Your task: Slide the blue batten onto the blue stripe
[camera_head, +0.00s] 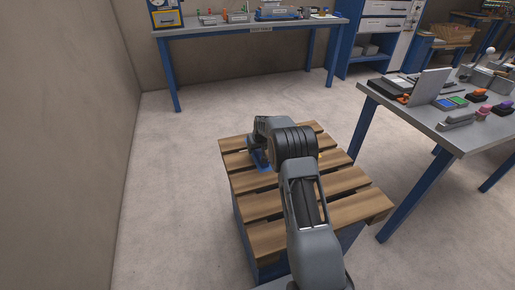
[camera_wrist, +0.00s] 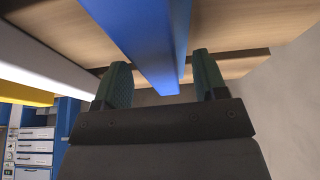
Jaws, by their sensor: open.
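In the wrist view a long blue batten (camera_wrist: 150,40) runs from the top edge down between the two fingers of my gripper (camera_wrist: 163,78). The fingers are apart, one on each side of it, and I cannot tell whether either touches it. In the head view my arm reaches over a slatted wooden top (camera_head: 262,204). A small blue piece (camera_head: 261,160) shows by the arm's far end, where the fingers are mostly hidden. I cannot make out the blue stripe for certain in either view.
In the wrist view a white bar (camera_wrist: 45,70) and a yellow bar (camera_wrist: 25,94) lie at the left, with wooden boards above. A grey table (camera_head: 450,125) with several items stands to the right in the head view. A workbench (camera_head: 235,27) stands behind, with clear floor between.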

